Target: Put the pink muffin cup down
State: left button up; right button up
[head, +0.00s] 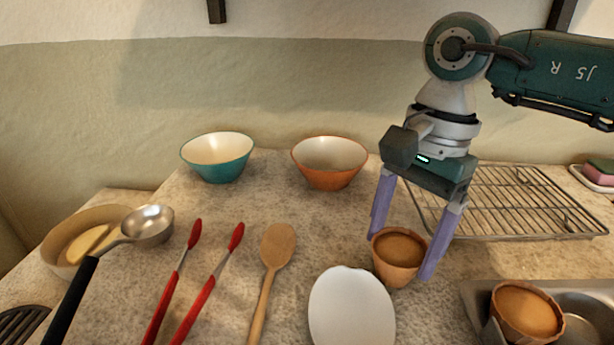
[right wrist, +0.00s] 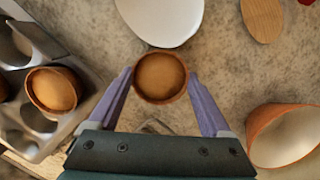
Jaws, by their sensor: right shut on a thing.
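A muffin cup (head: 397,272) with a pinkish-brown wrapper and brown top is between the purple fingers of my right gripper (head: 400,258). The gripper is shut on it and points down, with one finger on each side. The cup is upright, just right of the white oval dish; I cannot tell whether its base touches the counter. In the right wrist view the held cup (right wrist: 160,77) shows from above between the fingertips (right wrist: 159,84). A similar muffin (head: 526,313) sits in a metal muffin tin (head: 474,300) at lower right. My left gripper is out of view.
A white dish (head: 351,308) is close left of the cup. A wire rack (head: 520,200) lies behind right. Orange (head: 329,164) and teal (head: 218,158) bowls stand at the back. A wooden spoon (head: 275,250), red tongs (head: 232,245) and ladle (head: 150,226) lie left.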

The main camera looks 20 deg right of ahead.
jog(key=o, duration=1.1)
jog(key=shift+o, duration=0.2)
